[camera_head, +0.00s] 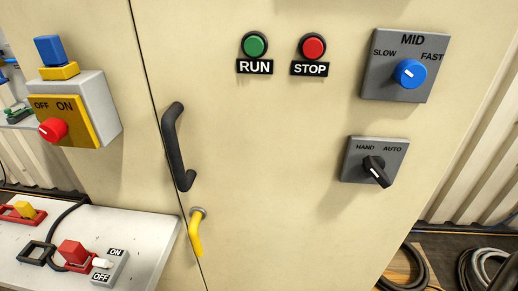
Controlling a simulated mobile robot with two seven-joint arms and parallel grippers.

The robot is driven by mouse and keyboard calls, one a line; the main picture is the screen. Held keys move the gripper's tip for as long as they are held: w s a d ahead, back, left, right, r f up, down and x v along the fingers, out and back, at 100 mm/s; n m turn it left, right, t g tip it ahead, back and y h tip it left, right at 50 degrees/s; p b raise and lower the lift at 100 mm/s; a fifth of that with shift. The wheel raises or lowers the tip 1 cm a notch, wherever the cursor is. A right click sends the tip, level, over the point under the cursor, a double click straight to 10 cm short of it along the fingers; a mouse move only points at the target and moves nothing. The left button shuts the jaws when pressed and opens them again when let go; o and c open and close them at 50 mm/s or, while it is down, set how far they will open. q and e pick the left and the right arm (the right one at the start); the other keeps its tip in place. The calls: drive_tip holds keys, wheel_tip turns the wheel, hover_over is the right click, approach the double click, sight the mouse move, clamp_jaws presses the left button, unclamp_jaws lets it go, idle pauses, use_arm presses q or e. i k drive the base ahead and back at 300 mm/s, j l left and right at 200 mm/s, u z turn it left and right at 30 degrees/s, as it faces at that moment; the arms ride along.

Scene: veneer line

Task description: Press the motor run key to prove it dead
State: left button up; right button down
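The green RUN key (255,45) sits on the upper part of the cream cabinet door (270,170), above a black RUN label (254,67). The red STOP key (313,47) is just to its right, above its own label. A grey isolator box (100,105) with a yellow OFF/ON plate (80,108) is at the left. Its red knob (52,129) sits at the plate's lower left, below OFF. Neither gripper can be made out, and nothing covers the RUN key.
A blue speed knob (410,74) and black HAND/AUTO switch (376,170) are at right. A black door handle (174,146) and yellow-sleeved lever (196,234) stick out. A white bench (145,240) at lower left bears red-and-yellow pieces and an ON/OFF switch (111,266). Coiled hoses (485,265) lie lower right.

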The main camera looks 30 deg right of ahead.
sight(254, 46)
drive_tip(key=k+z, duration=0.2)
drive_tip(key=z, duration=0.95)
